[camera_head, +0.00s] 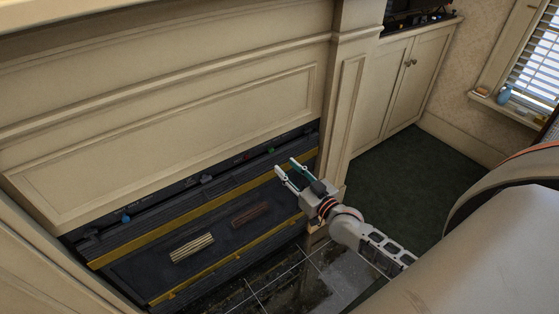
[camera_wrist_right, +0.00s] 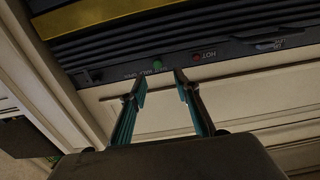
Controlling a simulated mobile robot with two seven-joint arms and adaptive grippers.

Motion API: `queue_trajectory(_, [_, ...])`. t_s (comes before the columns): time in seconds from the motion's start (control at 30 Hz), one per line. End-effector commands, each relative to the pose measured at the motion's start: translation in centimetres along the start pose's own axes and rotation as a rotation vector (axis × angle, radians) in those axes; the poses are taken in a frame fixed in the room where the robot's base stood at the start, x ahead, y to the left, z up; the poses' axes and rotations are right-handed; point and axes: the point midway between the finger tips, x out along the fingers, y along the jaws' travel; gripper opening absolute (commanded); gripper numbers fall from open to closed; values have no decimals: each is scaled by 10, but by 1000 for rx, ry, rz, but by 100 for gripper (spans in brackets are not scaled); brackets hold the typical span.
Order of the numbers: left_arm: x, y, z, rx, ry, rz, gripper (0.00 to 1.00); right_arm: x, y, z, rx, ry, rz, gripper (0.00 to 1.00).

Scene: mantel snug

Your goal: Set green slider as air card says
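The green slider (camera_head: 271,151) is a small green knob on the dark strip under the mantel panel, near its right end. I cannot make out an air card. My left gripper is not in view.
A red knob (camera_wrist_right: 196,57) marked HOT sits close to the green slider. A blue knob (camera_head: 125,218) and a grey one (camera_head: 207,178) are farther left on the strip. Yellow bars (camera_head: 180,217) cross the dark fireplace front below. The mantel panel (camera_head: 180,120) overhangs the strip.

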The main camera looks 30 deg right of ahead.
Motion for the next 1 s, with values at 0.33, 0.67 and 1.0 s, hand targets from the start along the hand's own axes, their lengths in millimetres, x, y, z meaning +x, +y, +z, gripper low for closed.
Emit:
queue_trajectory(0.33, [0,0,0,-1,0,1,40,-38,0,-1,0,1,-1,31])
queue_trajectory(0.67, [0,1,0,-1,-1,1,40,-40,0,-1,0,1,0,31])
queue_trajectory(1.0, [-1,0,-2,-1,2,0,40,-46,-9,6,-3,-20,-12,31])
